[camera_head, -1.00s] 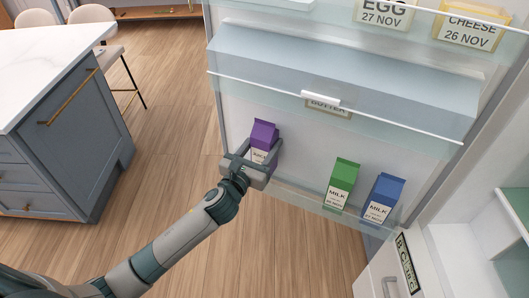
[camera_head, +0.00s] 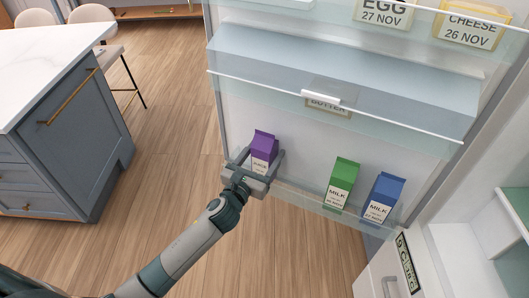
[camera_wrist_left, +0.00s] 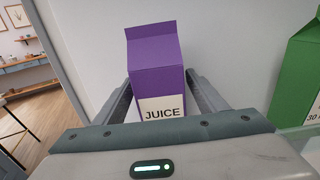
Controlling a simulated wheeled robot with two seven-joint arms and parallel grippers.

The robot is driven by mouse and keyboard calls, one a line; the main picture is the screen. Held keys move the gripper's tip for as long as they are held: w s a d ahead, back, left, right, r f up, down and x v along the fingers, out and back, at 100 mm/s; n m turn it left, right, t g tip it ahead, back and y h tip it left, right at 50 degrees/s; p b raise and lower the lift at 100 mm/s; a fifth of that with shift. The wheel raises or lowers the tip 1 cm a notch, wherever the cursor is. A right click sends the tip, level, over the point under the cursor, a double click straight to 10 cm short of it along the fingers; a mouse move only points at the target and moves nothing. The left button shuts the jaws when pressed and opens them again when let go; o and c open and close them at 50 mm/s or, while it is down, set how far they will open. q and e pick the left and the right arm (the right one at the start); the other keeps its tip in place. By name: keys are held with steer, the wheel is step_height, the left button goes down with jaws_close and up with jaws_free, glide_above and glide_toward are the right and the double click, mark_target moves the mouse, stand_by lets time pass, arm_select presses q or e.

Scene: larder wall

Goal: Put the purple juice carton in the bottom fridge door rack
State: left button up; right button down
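The purple juice carton (camera_head: 264,147) stands upright at the left part of the bottom fridge door rack (camera_head: 300,199), behind its clear front. The wrist view shows its purple front and JUICE label (camera_wrist_left: 158,85). My left gripper (camera_head: 266,156) has one finger on each side of the carton, with narrow gaps between fingers and carton; it looks open around it. Its fingers also show in the wrist view (camera_wrist_left: 162,88). The carton's base is partly hidden by the gripper. My right gripper is not in view.
A green milk carton (camera_head: 342,182) and a blue milk carton (camera_head: 382,198) stand to the right in the same rack. A rack with a butter label (camera_head: 328,106) is above. A grey-blue island (camera_head: 70,140) stands at the left, with clear floor between.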

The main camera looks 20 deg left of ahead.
arm_select(q)
steer(key=shift+r, duration=0.2)
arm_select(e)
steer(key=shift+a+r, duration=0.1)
arm_select(q)
steer(key=shift+s+a+f, duration=0.1)
steer(key=shift+s+f, duration=0.05)
steer(key=shift+s, duration=0.55)
steer(key=s, duration=0.1)
steer(key=s+b, duration=0.1)
steer(key=s, duration=0.1)
steer(key=s+a, duration=0.1)
steer(key=s, duration=0.1)
steer(key=shift+s, duration=0.25)
steer(key=b, duration=0.1)
glide_toward(260, 159)
steer(key=w, duration=0.1)
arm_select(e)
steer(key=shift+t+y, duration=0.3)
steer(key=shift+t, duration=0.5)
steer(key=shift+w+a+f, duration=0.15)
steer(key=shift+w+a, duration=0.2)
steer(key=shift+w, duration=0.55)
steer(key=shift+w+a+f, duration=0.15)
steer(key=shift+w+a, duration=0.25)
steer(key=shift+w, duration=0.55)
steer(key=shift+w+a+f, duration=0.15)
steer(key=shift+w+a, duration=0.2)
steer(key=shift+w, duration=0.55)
